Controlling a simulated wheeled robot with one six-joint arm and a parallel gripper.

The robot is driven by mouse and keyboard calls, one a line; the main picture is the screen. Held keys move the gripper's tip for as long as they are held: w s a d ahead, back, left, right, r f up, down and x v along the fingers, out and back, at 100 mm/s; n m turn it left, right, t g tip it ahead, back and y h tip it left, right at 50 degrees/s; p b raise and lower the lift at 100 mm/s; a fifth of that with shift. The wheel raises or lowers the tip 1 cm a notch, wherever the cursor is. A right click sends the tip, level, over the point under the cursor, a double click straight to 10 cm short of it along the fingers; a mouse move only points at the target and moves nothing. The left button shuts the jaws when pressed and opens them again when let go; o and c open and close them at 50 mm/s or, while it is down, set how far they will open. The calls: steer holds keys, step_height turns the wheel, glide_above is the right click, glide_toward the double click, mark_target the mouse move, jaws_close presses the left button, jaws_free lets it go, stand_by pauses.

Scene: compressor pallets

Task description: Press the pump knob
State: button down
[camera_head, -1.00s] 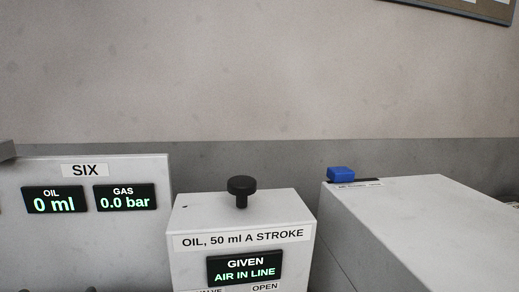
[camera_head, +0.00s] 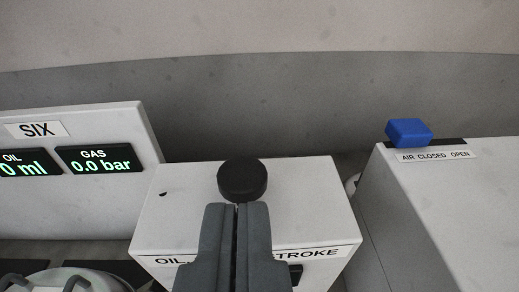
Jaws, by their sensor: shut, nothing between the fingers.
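The pump knob (camera_head: 242,179) is a round black button on top of a white oil pump box (camera_head: 312,205). The box's front label, partly hidden by my gripper, shows "OIL" and "STROKE". My gripper (camera_head: 238,208) is shut and empty, its grey fingers side by side. In the picture its tips lie just below the knob's cap and hide the stem. I cannot tell whether they touch the knob. The box's display is mostly hidden behind the fingers.
A white panel (camera_head: 130,125) marked SIX stands at left, with oil and gas displays (camera_head: 98,159) reading 0 ml and 0.0 bar. A white box (camera_head: 450,210) at right carries a blue slider (camera_head: 408,132) by an "AIR CLOSED OPEN" label. A grey wall stands behind.

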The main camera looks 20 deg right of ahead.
stand_by(0.3)
glide_above(243, 177)
steer(key=s, duration=0.2)
step_height(243, 177, down, 2)
steer(key=f, duration=0.1)
steer(key=shift+w+a+f, duration=0.1)
steer(key=shift+a+f, duration=0.05)
steer(key=shift+f, duration=1.6)
steer(key=shift+f, duration=1.55)
